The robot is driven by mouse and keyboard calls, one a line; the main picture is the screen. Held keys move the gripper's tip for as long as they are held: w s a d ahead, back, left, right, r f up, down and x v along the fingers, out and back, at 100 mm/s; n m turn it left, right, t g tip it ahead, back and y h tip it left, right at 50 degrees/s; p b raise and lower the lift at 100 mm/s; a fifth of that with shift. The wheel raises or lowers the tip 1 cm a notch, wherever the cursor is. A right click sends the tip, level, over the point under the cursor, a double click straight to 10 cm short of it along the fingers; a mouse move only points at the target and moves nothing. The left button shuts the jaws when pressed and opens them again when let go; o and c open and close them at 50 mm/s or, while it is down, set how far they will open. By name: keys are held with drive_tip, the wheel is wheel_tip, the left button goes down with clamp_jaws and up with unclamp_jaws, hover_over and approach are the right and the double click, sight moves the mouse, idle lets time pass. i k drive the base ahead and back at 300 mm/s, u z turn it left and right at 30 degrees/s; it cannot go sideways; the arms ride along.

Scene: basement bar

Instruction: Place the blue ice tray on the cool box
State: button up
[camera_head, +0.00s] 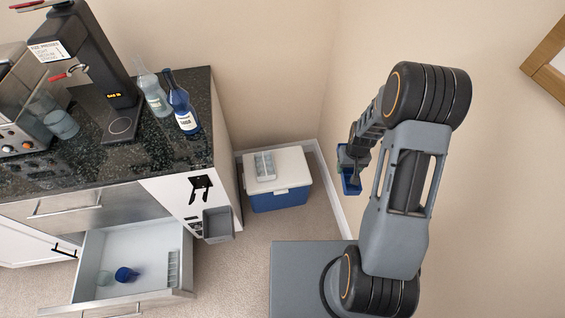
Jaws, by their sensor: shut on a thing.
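The cool box (284,199) has a blue body and a white lid. It stands on the carpet in the corner, right of the counter. A pale tray with compartments (264,166) lies on the left part of its lid. My gripper (352,170) is right of the cool box in the picture, partly hidden behind my arm. It is shut on the blue ice tray (351,187), which hangs tilted below the fingers, apart from the cool box. Only part of the tray shows.
An open drawer (98,250) holds a blue cup (126,275), a clear glass and a pale ridged piece. A grey bin (217,224) hangs on the cabinet side. Bottles (183,108) and a coffee machine stand on the dark counter. The lid's right part is bare.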

sight(295, 164)
drive_tip(key=u, duration=0.05)
drive_tip(key=i, duration=1.2)
drive_tip(key=u, duration=0.35)
